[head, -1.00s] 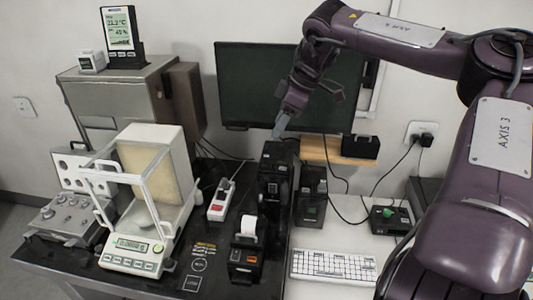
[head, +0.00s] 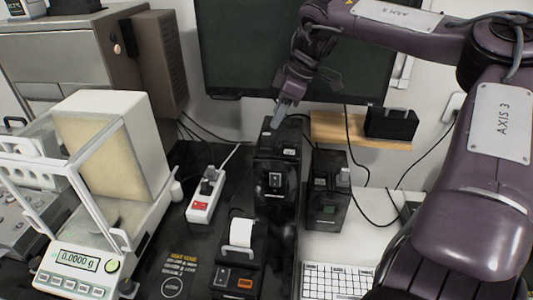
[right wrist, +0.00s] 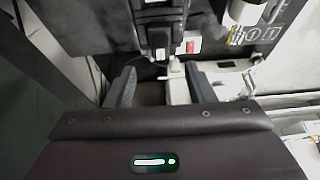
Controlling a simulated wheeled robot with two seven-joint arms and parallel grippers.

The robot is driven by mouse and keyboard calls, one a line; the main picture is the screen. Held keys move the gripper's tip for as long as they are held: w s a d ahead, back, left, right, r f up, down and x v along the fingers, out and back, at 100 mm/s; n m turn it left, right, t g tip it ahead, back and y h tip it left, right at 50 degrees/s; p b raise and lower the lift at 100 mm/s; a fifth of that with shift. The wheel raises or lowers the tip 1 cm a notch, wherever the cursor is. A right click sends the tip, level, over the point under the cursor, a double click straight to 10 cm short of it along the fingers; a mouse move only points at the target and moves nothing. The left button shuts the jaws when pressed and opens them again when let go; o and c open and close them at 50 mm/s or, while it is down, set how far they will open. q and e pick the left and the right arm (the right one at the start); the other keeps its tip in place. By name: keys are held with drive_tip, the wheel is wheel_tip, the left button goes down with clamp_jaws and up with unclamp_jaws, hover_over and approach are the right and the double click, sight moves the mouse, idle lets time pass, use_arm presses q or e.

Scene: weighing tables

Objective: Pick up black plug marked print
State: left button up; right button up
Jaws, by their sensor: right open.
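A black plug (head: 207,184) sits in the white power strip (head: 199,211) on the dark table in the head view. Any marking on the plug is too small to read. My right gripper (head: 284,108) is above and behind the tall black device, to the right of the power strip and apart from the plug. In the right wrist view its two fingers (right wrist: 160,90) stand apart with nothing held between them. A white strip with a red switch (right wrist: 192,45) shows beyond the fingers there. My left gripper is not in view.
The tall black device (head: 276,190) stands right of the power strip, with a smaller black device (head: 327,195) beside it. A label printer (head: 237,262) is in front. A glass-sided balance (head: 75,264) stands left. A monitor (head: 290,50) and loose cables are behind.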

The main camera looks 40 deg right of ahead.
sight(267, 134)
drive_tip(key=shift+x, duration=0.9)
drive_tip(key=p+x, duration=0.1)
drive_tip(key=x, duration=0.4)
drive_tip(key=shift+p, duration=0.4)
drive_tip(key=shift+w+a+f, duration=0.2)
drive_tip(key=shift+a+f, duration=0.05)
drive_tip(key=shift+f, duration=0.3)
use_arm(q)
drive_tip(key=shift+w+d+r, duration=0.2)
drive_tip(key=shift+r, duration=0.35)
use_arm(e)
drive_tip(key=c, duration=0.9)
